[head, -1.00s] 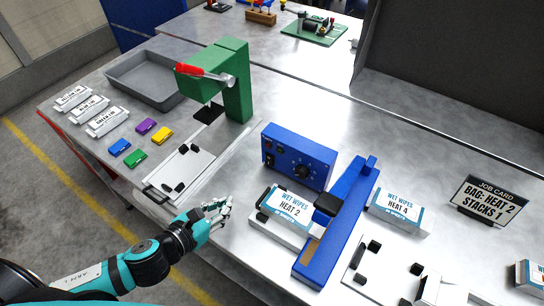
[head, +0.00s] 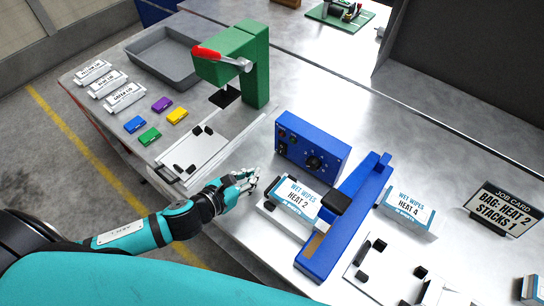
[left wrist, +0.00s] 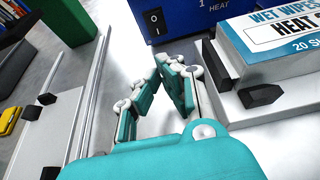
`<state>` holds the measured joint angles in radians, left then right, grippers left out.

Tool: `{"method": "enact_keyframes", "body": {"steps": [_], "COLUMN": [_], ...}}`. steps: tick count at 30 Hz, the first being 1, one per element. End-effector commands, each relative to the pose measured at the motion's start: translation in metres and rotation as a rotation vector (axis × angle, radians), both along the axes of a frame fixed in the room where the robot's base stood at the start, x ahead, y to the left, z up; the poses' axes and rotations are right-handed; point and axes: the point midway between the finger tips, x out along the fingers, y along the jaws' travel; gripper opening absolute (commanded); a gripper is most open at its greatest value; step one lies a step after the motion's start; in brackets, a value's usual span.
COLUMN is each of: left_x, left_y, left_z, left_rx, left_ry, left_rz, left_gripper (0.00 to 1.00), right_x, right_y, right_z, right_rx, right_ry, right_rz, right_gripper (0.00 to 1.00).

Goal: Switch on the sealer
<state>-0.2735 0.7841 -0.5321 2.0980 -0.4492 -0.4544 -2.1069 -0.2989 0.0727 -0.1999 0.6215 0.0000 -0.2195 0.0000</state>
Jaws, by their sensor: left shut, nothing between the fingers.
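The sealer has a blue control box (head: 312,146) with a black dial and a long blue sealing arm (head: 343,217) to its right. In the left wrist view, a black rocker switch (left wrist: 153,22) marked I and O sits on the box's front, near the top. My left gripper (head: 252,178) is shut and empty, in front of the box's left side. In the left wrist view, its fingertips (left wrist: 176,62) are below the switch and apart from it in the picture. My right gripper is not in view.
A WET WIPES HEAT 2 pack (head: 291,197) rests on a white holder right of the gripper. A white plate fixture (head: 203,152) and green press (head: 243,65) stand left.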

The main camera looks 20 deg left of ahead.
Motion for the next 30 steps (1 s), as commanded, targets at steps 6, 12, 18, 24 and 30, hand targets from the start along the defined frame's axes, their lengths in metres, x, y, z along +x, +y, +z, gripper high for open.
{"method": "enact_keyframes", "body": {"steps": [6, 12, 18, 24, 30], "left_x": [0.043, 0.072, 0.084, 0.085, 0.086], "left_y": [-0.016, -0.027, -0.031, -0.032, -0.032], "left_z": [-0.016, -0.022, -0.026, -0.027, -0.029], "left_rx": [-0.003, -0.001, 0.000, -0.001, -0.001], "left_ry": [-0.002, -0.002, 0.000, 0.000, -0.004], "left_rz": [0.002, 0.000, -0.001, -0.002, -0.001], "left_gripper": [0.00, 0.00, 0.00, 0.00, 0.00], "right_x": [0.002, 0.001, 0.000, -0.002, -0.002], "right_y": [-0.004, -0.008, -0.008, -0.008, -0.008], "right_z": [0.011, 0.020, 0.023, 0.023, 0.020], "right_rx": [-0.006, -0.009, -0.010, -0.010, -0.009], "right_ry": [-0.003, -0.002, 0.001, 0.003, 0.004], "right_rz": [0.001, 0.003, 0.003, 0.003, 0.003], "right_gripper": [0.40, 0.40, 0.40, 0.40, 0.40]}}
